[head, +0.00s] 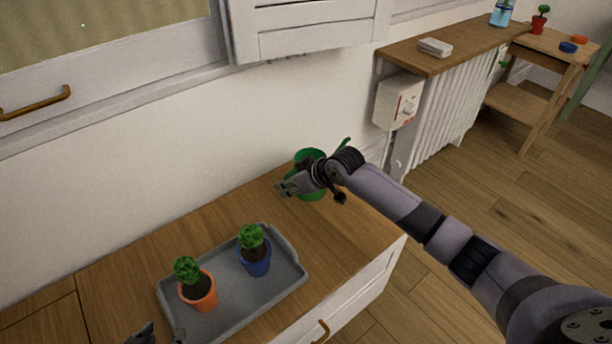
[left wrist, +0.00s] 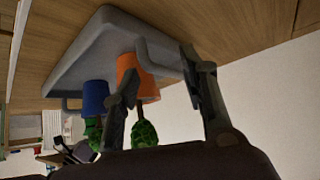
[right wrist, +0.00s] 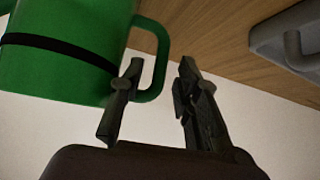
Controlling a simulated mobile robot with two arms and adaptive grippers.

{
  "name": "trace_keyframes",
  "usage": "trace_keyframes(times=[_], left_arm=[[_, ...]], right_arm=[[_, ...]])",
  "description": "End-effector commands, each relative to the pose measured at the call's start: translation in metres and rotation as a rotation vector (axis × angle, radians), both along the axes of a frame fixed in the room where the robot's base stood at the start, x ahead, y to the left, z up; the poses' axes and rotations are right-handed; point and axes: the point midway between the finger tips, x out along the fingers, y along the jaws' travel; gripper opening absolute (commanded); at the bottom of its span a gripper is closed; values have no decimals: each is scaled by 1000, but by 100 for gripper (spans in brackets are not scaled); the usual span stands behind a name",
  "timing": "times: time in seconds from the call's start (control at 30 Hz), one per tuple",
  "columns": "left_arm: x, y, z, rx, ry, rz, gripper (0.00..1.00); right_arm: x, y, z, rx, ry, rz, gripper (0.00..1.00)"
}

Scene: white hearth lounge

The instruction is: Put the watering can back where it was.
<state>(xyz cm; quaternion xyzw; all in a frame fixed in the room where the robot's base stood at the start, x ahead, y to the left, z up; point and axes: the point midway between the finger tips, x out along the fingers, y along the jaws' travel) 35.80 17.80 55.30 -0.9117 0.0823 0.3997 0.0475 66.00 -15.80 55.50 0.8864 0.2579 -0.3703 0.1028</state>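The green watering can (head: 309,155) stands on the wooden cabinet top near the wall, partly hidden behind my right gripper (head: 284,187) in the head view. In the right wrist view, the can's green body (right wrist: 55,65) with a dark band fills the left side. Its handle loop (right wrist: 163,60) reaches toward the fingers. My right gripper (right wrist: 162,68) is open, with a gap between its fingers and the handle beside the left finger. My left gripper (left wrist: 162,58) is open near the tray handle; only a dark bit of it shows at the head view's bottom edge.
A grey tray (head: 291,285) on the cabinet holds a plant in an orange pot (head: 199,292) and one in a blue pot (head: 256,262). A white wall box (head: 398,101) and a radiator shelf (head: 465,47) are to the right. Bare wood lies between tray and can.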

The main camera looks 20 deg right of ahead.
Motion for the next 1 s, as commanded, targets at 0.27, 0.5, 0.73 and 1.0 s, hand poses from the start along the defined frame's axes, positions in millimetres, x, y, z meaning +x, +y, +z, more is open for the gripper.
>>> trace_keyframes(times=[0.27, 0.5, 0.73, 1.0], left_arm=[[-61, 20, -23, 65, 304, 25, 40], [-88, 28, -20, 90, 427, 34, 40], [-87, 28, -17, 90, 425, 34, 40], [-87, 28, -18, 90, 424, 34, 40]], right_arm=[[-24, -16, 30, -2, 0, 1, 30], [-50, -32, 61, -2, 0, 1, 30], [-58, -37, 70, -1, 1, 1, 30], [-58, -37, 70, -1, 1, 1, 30]])
